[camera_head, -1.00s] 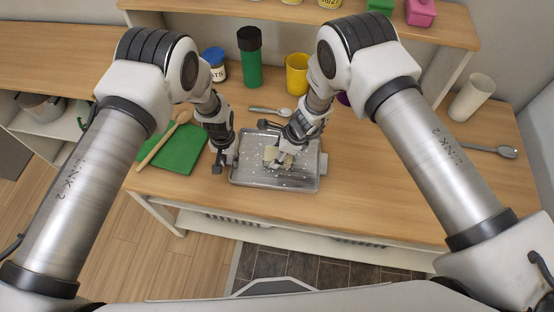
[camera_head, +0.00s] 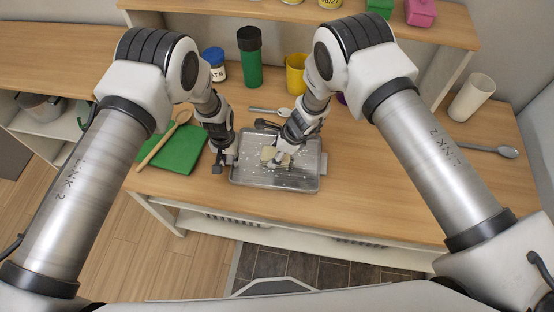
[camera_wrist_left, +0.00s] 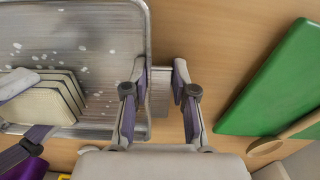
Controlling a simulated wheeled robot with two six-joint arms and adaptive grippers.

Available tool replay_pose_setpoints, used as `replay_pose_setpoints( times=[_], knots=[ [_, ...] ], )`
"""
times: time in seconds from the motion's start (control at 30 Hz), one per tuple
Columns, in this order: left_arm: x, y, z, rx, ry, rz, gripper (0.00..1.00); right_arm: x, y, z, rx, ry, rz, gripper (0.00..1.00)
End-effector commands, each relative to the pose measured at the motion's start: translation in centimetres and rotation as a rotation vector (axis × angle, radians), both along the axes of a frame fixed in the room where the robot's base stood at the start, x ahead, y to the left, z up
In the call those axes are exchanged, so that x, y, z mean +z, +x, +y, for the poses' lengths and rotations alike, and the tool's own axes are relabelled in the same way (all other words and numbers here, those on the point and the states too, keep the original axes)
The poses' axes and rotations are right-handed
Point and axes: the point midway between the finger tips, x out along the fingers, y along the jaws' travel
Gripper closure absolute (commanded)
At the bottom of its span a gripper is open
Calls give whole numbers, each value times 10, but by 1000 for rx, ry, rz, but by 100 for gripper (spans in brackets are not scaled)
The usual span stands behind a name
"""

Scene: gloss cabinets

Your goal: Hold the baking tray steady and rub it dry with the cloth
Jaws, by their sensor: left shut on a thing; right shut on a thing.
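The metal baking tray (camera_head: 300,180) lies on the wooden counter, with pale wet spots on its surface. In the left wrist view the tray (camera_wrist_left: 100,32) fills the left side. My left gripper (camera_head: 226,164) is shut on the tray's left end; in the wrist view its fingers (camera_wrist_left: 160,85) straddle the tray's end tab. The folded cream cloth (camera_head: 270,156) lies on the tray's inner surface. It also shows in the left wrist view (camera_wrist_left: 48,100). My right gripper (camera_head: 283,160) is shut on the cloth from above and partly hides it.
A green board (camera_head: 180,150) with a wooden spoon (camera_head: 160,142) lies left of the tray. A green bottle (camera_head: 250,62), yellow cup (camera_head: 296,72) and blue-lidded jar (camera_head: 214,62) stand behind. A metal spoon (camera_head: 268,111) lies behind the tray.

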Motion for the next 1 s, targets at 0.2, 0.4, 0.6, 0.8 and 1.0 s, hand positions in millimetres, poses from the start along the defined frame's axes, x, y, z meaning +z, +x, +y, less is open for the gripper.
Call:
replay_pose_setpoints(
  times=[0.2,0.4,0.6,0.8,1.0],
  knots=[
    [0,0,0,0,0,0,100,-1,-6,-26,-2,-1,2,72],
    [0,0,0,0,0,0,100,-2,-11,-48,-1,-1,2,72],
    [0,0,0,0,0,0,100,-2,-11,-48,3,-2,1,72],
    [0,0,0,-1,0,0,100,-2,-7,-25,4,-1,1,72],
    [0,0,0,-1,0,0,100,-1,-2,-1,5,-1,0,72]
  ],
)
